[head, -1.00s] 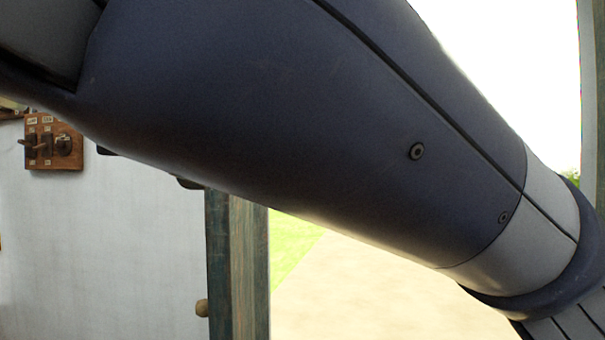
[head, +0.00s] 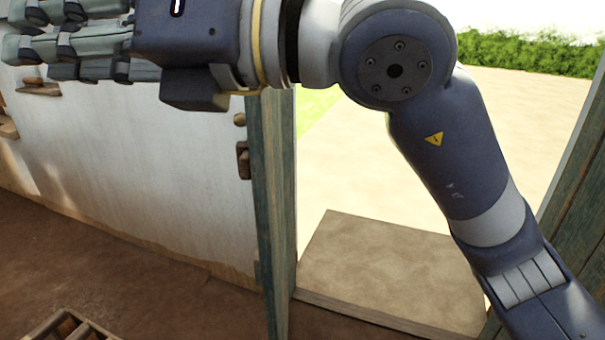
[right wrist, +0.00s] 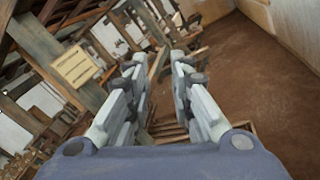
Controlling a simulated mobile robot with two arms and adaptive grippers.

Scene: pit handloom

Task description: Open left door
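A weathered green wooden upright (head: 272,200) stands at the left side of a bright doorway. I cannot tell whether it is the left door seen nearly edge-on or its frame. A small round knob (head: 239,119) and a dark latch-like piece (head: 243,160) show beside its left edge. My right arm crosses from the lower right to the top left. My right gripper (head: 25,45) is in front of the white wall, left of the upright and apart from it. In the right wrist view its fingers (right wrist: 160,78) are spread with nothing between them. My left gripper is out of view.
A second green wooden upright (head: 578,170) bounds the doorway on the right. A flat step (head: 390,270) lies at the threshold. A wooden crate (head: 65,325) is on the floor at lower left. The right wrist view shows wooden loom beams (right wrist: 60,60) and open brown floor (right wrist: 235,75).

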